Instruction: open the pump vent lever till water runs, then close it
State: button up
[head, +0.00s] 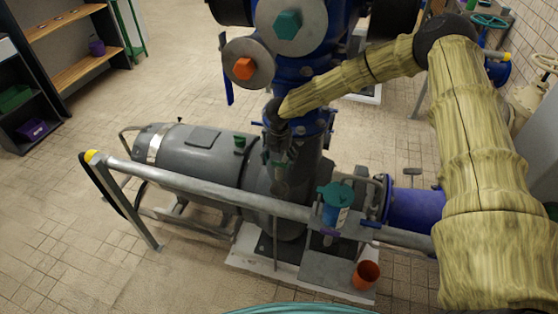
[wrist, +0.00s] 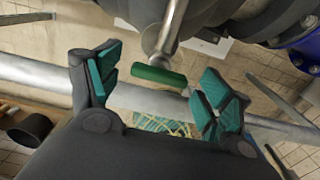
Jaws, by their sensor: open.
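The vent lever (wrist: 158,75) shows in the wrist view as a short green bar at the lower end of a bare metal stem (wrist: 167,38) on the dark pump body. It lies nearly crosswise in the picture, tilted slightly down to the right. My gripper (wrist: 163,82) is open, with one teal-padded finger on each side of the lever; I cannot tell whether either touches it. In the head view my gripper (head: 279,160) points down in front of the grey pump (head: 255,190), and the lever cannot be made out there. No running water shows.
A grey handrail (head: 200,185) crosses in front of the pump and also passes behind the lever in the wrist view (wrist: 150,100). A teal-topped blue container (head: 336,208) is by the rail, right of my gripper. An orange cup (head: 366,275) stands below. Open floor lies left.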

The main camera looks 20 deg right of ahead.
jog(key=c, duration=1)
jog(key=shift+n, duration=0.3)
jog(key=n, duration=0.3)
jog(key=shift+n+b, duration=0.3)
jog(key=shift+b, duration=0.05)
jog(key=shift+n, duration=1.8)
jog(key=o, duration=1)
